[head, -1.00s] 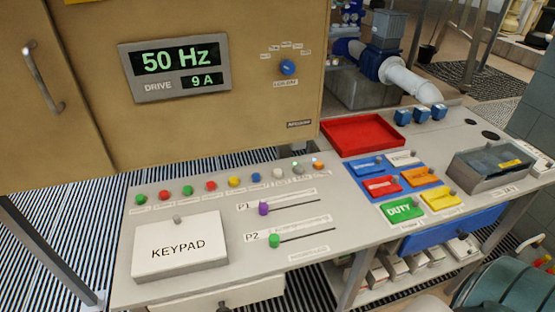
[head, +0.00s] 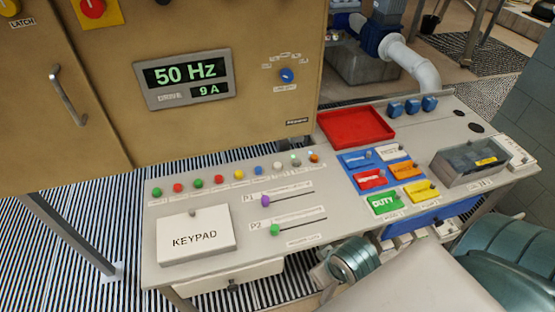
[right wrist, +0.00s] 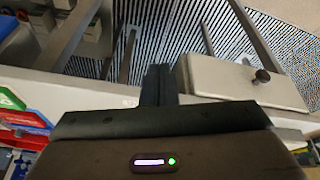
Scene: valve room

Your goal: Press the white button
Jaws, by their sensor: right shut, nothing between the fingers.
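The white button (head: 278,166) is a small round cap in the button row at the back of the grey desk panel (head: 345,215). It sits between a blue button (head: 259,171) and a pale green-grey one (head: 295,161). Nothing covers it in the head view. My right gripper (right wrist: 158,72) is shut and empty, with its dark fingers by the desk's front edge in the right wrist view. In the head view my right arm comes in at the bottom right, well in front of the white button. The button does not show in the right wrist view. My left gripper is not in view.
A keypad cover (head: 196,240) and two sliders, purple (head: 266,200) and green (head: 275,230), lie in front of the row. Coloured flip covers (head: 385,203) and a red tray (head: 356,128) are to the right. A drawer (head: 225,278) is under the desk.

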